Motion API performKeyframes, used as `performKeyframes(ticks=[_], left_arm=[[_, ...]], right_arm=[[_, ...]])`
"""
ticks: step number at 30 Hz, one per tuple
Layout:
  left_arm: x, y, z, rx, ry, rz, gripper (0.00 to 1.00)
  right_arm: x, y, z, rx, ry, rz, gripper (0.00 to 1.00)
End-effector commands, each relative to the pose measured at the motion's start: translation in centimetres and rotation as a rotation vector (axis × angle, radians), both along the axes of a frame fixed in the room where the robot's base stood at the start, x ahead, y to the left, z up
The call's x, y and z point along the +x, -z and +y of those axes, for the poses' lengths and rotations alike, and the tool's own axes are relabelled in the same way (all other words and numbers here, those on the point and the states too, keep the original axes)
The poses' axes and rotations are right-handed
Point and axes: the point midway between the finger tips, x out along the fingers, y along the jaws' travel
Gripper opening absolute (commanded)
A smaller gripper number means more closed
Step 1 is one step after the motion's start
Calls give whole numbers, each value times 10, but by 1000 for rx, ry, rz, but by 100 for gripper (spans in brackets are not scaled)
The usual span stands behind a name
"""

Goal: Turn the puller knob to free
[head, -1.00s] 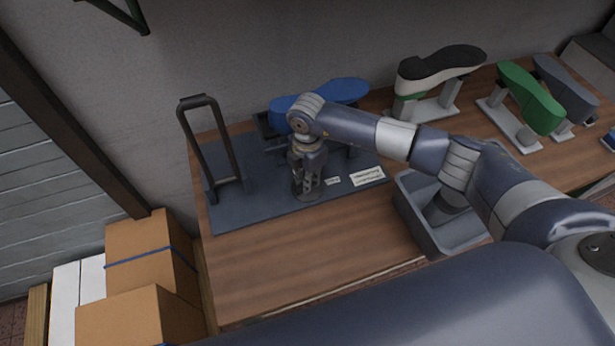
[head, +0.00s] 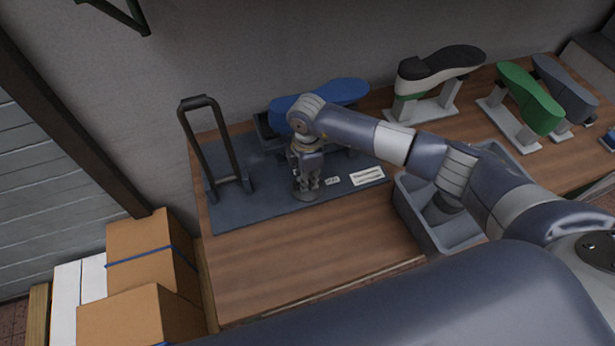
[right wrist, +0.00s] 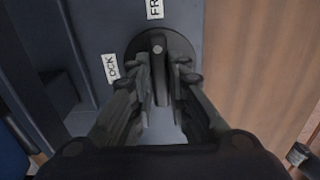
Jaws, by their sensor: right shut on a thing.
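The dark round puller knob (right wrist: 176,42) shows in the right wrist view, with a raised grip bar bearing a pale dot. The bar lies about upright in that view, its dotted end toward the partly cut-off "FR…" label (right wrist: 154,9). The "LOCK" label (right wrist: 111,69) is to the left of the knob. My right gripper (right wrist: 161,72) is shut on the bar, one finger on each side. In the head view the right gripper (head: 308,184) points down onto the knob (head: 305,197) on the dark base plate (head: 243,212). The left gripper is out of view.
A tall black frame handle (head: 234,150) stands left of the gripper. A blue shoe last (head: 345,91) is behind my wrist. A grey bin (head: 424,222) is to the right. Other lasts stand at back right. The table front (head: 290,255) is clear.

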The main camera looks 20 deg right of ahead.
Motion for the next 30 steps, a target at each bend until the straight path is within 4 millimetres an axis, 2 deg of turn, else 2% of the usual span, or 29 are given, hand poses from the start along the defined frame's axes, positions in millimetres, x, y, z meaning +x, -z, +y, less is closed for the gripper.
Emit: performKeyframes(ticks=[4,5,6,7,16,20,23,30], left_arm=[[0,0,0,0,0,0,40],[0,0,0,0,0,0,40],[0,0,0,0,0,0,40],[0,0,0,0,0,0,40],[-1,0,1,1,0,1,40],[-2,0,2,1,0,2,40],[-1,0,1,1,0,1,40],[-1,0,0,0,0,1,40]], right_arm=[[2,-2,0,2,4,-5,0],[2,-2,0,2,4,-5,23],[2,-2,0,2,4,-5,32],[2,-2,0,2,4,-4,36],[1,-1,0,1,1,-2,36],[1,-9,0,1,1,-3,36],[2,-24,0,1,0,-4,36],[2,-76,0,2,0,-7,36]])
